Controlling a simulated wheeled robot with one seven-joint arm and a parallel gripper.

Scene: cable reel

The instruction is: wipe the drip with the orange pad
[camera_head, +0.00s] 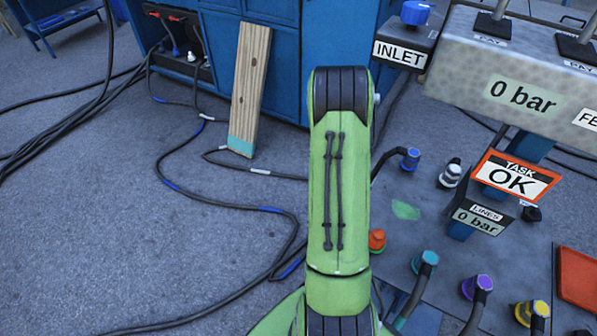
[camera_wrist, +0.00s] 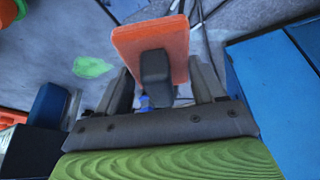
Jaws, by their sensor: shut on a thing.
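The drip (camera_head: 405,210) is a flat green patch on the grey panel, right of my arm in the head view. It also shows in the wrist view (camera_wrist: 93,67), left of the pad. My gripper (camera_wrist: 160,80) is shut on the dark handle of the orange pad (camera_wrist: 182,38). The pad stands out beyond the fingers and is apart from the drip in the picture. Its height over the panel is hard to tell. In the head view my green arm hides the gripper and the pad.
Coloured connectors, such as the purple one (camera_head: 477,288), stand along the panel's front. A black-and-white connector (camera_head: 451,173), a "TASK OK" sign (camera_head: 513,178) and a "LINES 0 bar" sign (camera_head: 480,220) stand near the drip. An orange tray (camera_head: 578,280) lies at right. Cables cross the floor.

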